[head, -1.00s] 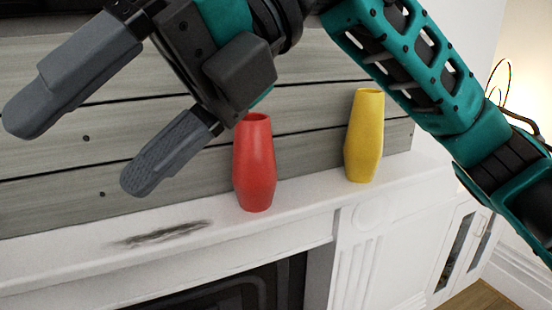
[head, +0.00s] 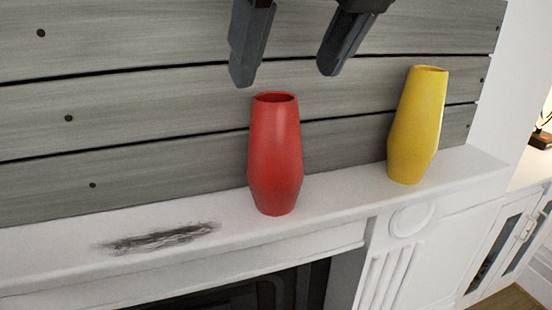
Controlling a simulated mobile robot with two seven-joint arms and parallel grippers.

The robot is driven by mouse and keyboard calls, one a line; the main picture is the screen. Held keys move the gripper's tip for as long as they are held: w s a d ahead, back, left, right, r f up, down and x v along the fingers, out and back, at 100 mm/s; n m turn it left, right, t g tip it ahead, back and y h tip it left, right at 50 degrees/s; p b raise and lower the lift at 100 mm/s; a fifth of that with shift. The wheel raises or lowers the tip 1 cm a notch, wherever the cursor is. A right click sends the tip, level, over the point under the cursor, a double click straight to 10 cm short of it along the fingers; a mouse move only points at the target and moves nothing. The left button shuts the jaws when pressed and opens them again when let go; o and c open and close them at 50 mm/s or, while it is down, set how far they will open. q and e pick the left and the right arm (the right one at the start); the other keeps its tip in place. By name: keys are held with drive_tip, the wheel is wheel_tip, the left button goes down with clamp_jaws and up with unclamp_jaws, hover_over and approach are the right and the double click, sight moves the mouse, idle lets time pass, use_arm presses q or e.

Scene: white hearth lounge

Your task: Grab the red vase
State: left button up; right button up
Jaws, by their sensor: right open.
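The red vase (head: 275,155) stands upright on the white mantel shelf, in the middle of the head view. My right gripper (head: 289,80) comes in from the top edge with its two dark fingers spread apart. It is open and empty, and its fingertips show just above the vase's rim in the picture, one to each side. I cannot tell how far it is from the vase in depth. My left gripper is not in view.
A yellow vase (head: 416,125) stands on the mantel (head: 340,205) to the right of the red one. A grey plank wall (head: 160,115) rises close behind. A dark scorch mark (head: 160,238) lies on the bare mantel at left. The dark fireplace opening (head: 270,290) is below.

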sight(276, 102)
drive_tip(key=x, duration=0.6)
drive_tip(key=shift+w+f, duration=0.2)
drive_tip(key=shift+f, duration=0.15)
clamp_jaws()
idle(0.5)
drive_tip(key=shift+r, duration=0.1)
